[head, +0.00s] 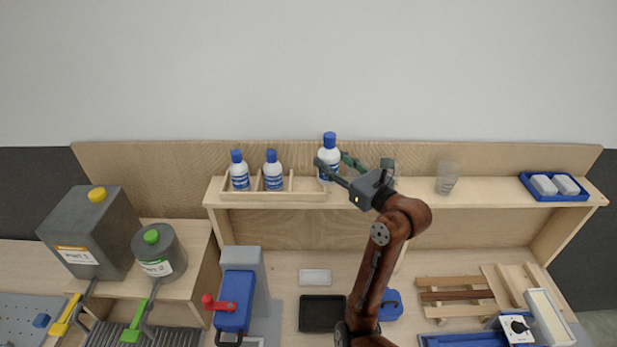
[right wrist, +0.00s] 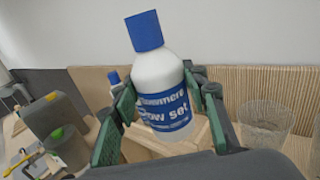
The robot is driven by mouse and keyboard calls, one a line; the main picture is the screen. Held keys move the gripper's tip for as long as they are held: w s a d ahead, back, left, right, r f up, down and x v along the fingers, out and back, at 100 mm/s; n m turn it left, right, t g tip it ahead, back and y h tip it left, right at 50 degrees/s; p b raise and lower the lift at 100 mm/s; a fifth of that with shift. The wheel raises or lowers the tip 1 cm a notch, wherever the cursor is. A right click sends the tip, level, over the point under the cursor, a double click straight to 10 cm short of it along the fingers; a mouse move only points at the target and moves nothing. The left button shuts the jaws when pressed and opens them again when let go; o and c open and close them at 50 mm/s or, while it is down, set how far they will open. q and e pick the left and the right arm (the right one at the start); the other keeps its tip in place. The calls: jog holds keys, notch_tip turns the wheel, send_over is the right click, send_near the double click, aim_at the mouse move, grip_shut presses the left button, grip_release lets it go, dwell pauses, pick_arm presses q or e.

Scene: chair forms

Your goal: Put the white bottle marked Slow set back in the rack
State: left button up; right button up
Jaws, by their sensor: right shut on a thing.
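The white bottle (head: 328,155) has a blue cap and blue label; in the right wrist view its label (right wrist: 165,108) ends in "ow set". My right gripper (head: 338,167) is shut on its body, one green-padded finger on each side. The bottle is held above the right end of the wooden rack (head: 305,196), its base hidden partly by a finger. The rack stands on the shelf with two similar bottles, one left (head: 238,172) and one middle (head: 273,172). Its right compartment shows no bottle. My left gripper is not in view.
A clear cup (head: 446,178) and a blue tray (head: 540,194) with two white blocks stand on the shelf to the right. The back panel (head: 420,157) rises close behind. A grey canister (head: 95,235) and a grey can (head: 165,255) stand at left.

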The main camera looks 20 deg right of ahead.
jog(key=w+f, duration=0.3)
jog(key=w, duration=0.1)
jog(key=w+f+p, duration=0.1)
jog(key=w+f, duration=0.3)
jog(key=w+a+f+p, duration=0.1)
jog(key=w+f, duration=0.2)
jog(key=f, duration=0.1)
jog(key=shift+w, duration=0.4)
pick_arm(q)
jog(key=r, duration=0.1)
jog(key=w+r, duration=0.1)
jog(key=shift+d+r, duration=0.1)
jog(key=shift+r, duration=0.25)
pick_arm(e)
jog(key=shift+d+f, duration=0.1)
jog(key=shift+f, duration=0.4)
pick_arm(q)
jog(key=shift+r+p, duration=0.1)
jog(key=shift+p, duration=0.25)
pick_arm(e)
jog(key=shift+f, duration=0.15)
jog(key=o, duration=1.2)
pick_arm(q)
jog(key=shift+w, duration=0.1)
